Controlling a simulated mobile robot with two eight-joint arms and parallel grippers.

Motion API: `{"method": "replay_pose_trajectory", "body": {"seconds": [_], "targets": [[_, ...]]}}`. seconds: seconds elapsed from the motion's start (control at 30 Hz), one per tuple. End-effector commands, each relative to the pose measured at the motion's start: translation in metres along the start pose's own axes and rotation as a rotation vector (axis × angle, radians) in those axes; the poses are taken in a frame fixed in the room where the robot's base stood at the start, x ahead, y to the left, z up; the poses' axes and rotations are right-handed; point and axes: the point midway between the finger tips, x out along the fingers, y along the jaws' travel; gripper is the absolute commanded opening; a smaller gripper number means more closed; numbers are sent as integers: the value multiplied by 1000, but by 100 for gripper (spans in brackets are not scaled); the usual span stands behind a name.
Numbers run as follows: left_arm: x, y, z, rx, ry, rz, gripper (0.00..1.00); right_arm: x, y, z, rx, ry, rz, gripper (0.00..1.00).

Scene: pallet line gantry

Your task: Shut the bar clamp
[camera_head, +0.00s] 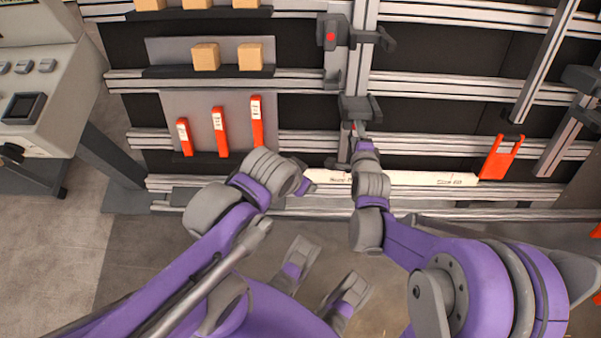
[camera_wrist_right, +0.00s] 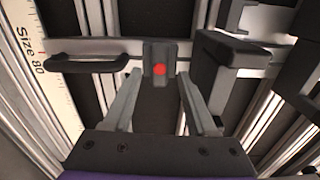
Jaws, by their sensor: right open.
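The bar clamp is dark grey, on a pale metal bar. In the right wrist view its block with a red dot (camera_wrist_right: 160,58) is straight ahead, with a dark handle (camera_wrist_right: 95,60) to the left and a bulky dark jaw (camera_wrist_right: 232,55) to the right. My right gripper (camera_wrist_right: 160,92) is open, its fingers spread to either side below the block; contact is unclear. In the head view the right gripper (camera_head: 358,132) is just below a dark clamp part (camera_head: 360,108), partly hiding it. My left gripper (camera_head: 306,184) is to its left, its fingers too small to read.
Horizontal metal rails (camera_head: 440,88) cross the dark rack. Another dark fitting with a red dot (camera_head: 332,34) is higher up. Orange labelled pieces (camera_head: 219,132) and wooden blocks (camera_head: 206,57) sit on the left. A white size strip (camera_head: 430,179) and an orange frame (camera_head: 500,157) are lower right.

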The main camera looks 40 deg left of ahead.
Motion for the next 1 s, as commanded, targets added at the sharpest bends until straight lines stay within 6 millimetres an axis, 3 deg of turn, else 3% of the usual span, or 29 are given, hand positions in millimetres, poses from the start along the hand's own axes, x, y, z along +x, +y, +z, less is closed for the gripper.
{"method": "replay_pose_trajectory", "body": {"seconds": [0.43,1.0], "targets": [[-14,0,-6,0,5,0,65,-52,-1,0,-1,1,0,57],[-15,0,-6,0,6,0,65,-56,0,0,-1,0,0,57]]}}
